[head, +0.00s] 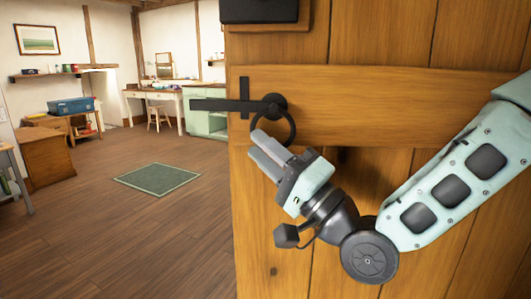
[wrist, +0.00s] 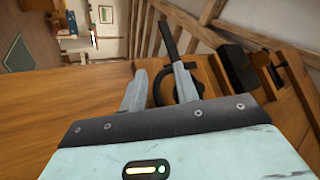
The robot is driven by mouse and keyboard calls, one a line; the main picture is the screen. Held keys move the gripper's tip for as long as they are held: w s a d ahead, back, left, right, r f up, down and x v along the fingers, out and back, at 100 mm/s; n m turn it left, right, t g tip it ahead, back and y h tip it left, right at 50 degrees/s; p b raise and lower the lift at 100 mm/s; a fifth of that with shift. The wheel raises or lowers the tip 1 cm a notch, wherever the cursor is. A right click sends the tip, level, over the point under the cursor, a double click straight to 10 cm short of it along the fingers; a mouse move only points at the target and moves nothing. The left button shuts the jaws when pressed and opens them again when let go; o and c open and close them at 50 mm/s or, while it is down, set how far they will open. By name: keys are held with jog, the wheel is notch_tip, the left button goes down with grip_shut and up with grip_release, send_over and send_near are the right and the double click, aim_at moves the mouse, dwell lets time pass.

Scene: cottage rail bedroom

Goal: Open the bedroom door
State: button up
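The wooden door (head: 270,250) fills the right of the head view, and the room shows past its left edge. A black latch bar (head: 215,105) sticks out beyond that edge. A black ring handle (head: 292,128) hangs from the round boss on the door's cross rail. My gripper (head: 256,146) is at the ring's lower left, close to the door. In the wrist view its two fingers stand apart, with part of the dark ring (wrist: 158,88) showing between them. I cannot tell whether either finger touches the ring.
A black box (head: 260,10) is fixed to the door above the rail. Beyond the door lie open floor with a green rug (head: 158,178), a wooden cabinet (head: 45,158) at left, a blue case (head: 70,105), and a desk with a stool (head: 157,117) at the back.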

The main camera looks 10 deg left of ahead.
jog(key=shift+d+f, duration=0.15)
jog(key=p+v, duration=0.2)
jog(key=v, duration=0.9)
jog(key=shift+s+d+p, duration=0.25)
jog(key=shift+p, duration=0.1)
jog(key=shift+f, duration=0.2)
